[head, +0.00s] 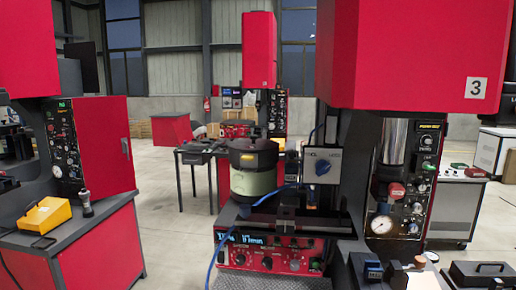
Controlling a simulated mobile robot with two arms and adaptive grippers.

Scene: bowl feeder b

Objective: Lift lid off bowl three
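A round bowl (253,183) with a pale green side stands at the middle of the view, on top of a red and black machine unit. A dark lid (253,153) sits on it and covers its top, with a small knob-like part above. The lid looks level. The inside of the bowl is hidden. Neither of my grippers shows in the head view, so nothing is seen touching the lid.
A red press (410,55) marked 3 overhangs at the right, close to the bowl. A grey control box (321,167) stands right beside the bowl. A blue hose (226,232) runs in front. A red cabinet (90,240) stands left; open floor (175,235) lies between.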

